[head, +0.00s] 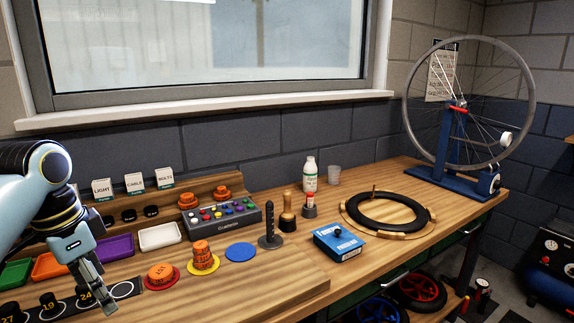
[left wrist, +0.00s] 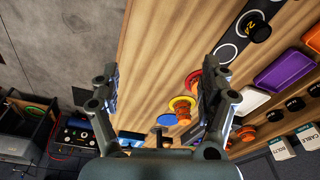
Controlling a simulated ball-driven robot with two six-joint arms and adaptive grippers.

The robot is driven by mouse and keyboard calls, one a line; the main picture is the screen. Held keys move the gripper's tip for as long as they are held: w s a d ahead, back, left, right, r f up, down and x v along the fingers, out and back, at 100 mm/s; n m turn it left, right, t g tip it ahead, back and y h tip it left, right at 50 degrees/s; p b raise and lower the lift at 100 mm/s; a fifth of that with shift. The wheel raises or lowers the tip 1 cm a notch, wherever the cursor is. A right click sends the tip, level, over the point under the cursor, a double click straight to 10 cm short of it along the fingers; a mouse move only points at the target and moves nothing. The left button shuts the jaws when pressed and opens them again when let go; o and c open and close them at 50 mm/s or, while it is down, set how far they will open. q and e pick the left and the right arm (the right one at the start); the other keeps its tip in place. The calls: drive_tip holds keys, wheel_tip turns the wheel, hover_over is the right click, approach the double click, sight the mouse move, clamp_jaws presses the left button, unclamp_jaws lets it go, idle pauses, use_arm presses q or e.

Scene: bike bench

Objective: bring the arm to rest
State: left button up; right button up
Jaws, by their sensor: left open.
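My left gripper (head: 104,292) hangs above the front left of the wooden bench (head: 300,272), beside the black strip (head: 82,305) with numbered spots. In the left wrist view its two fingers (left wrist: 163,90) stand wide apart with nothing between them. Its arm comes in from the left edge of the head view. An orange piece on a red disc (head: 161,275) and an orange stack on a yellow disc (head: 203,256) stand to the right of the gripper, apart from it. My right gripper is in neither view.
Coloured trays (head: 160,236) and a button box (head: 222,219) stand behind the gripper. A black peg (head: 270,232), a blue box (head: 339,243), a tyre (head: 388,213) and a wheel stand (head: 452,150) are further right. The bench's front middle is clear.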

use_arm(q)
drive_tip(key=s+d+f+n+t+y, duration=0.1)
drive_tip(key=s+f+n, duration=0.15)
drive_tip(key=s, duration=0.35)
drive_tip(key=s+d+f+n, duration=0.1)
drive_tip(key=s+d+f, duration=0.15)
drive_tip(key=s, duration=0.35)
drive_tip(key=s+r+n+t, duration=0.15)
drive_tip(key=s+n, duration=0.25)
drive_tip(key=s, duration=0.7)
wheel_tip(320, 180, down, 35)
drive_tip(key=s+a+g+b, duration=0.2)
drive_tip(key=s+b, duration=0.1)
drive_tip(key=b, duration=0.5)
drive_tip(key=s+a+f+b, duration=0.1)
drive_tip(key=s+f+b, duration=0.5)
drive_tip(key=s+f, duration=1.1)
wheel_tip(320, 180, down, 4)
drive_tip(key=shift+s+r+g+y, duration=0.1)
drive_tip(key=shift+s+g+y, duration=0.2)
drive_tip(key=shift+g, duration=0.15)
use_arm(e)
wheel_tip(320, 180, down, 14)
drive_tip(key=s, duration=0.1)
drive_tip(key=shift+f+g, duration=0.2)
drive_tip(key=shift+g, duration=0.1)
